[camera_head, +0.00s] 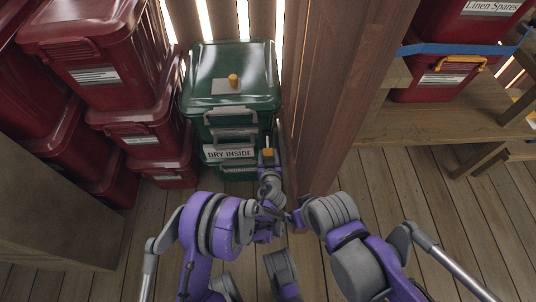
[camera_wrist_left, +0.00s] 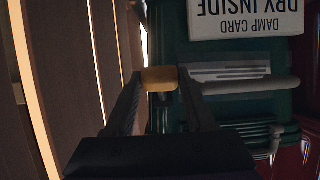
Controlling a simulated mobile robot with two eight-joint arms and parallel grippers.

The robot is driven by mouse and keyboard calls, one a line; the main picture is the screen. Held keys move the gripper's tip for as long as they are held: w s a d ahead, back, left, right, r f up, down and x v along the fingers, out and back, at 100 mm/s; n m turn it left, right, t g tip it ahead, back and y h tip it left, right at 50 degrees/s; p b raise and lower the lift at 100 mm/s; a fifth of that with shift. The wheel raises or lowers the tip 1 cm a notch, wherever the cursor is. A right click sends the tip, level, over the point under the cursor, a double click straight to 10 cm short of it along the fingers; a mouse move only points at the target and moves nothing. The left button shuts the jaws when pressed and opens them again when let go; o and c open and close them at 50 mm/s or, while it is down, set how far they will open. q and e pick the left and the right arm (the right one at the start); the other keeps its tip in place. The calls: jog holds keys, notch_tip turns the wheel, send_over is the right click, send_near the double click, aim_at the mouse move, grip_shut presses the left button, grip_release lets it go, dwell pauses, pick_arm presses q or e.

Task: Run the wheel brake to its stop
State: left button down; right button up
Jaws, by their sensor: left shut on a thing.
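A small orange piece (camera_head: 268,153), which looks like the wheel brake's grip, sits at the front right of the green bins (camera_head: 232,60). My left gripper (camera_head: 268,161) reaches it from the front and is shut on it. In the left wrist view the orange piece (camera_wrist_left: 160,78) lies between the two fingertips (camera_wrist_left: 160,82), beside a grey handle bar (camera_wrist_left: 250,86). The fingers hide its sides, and no wheel shows. My right arm comes in from the right, but its gripper cannot be made out.
A wooden post (camera_head: 330,90) stands close on the right of the green bins. Red bins (camera_head: 100,60) are stacked on the left. A white card (camera_head: 229,154) is on the green front, and an orange knob (camera_head: 233,80) on the lid. A shelf (camera_head: 430,121) is at right.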

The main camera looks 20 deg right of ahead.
pick_arm(q)
jog(key=shift+c, duration=1.2)
grip_release()
jog(key=p+v, duration=0.2)
jog(key=v, duration=0.8)
jog(key=shift+s+a+r, duration=0.15)
jog(key=shift+s, duration=0.2)
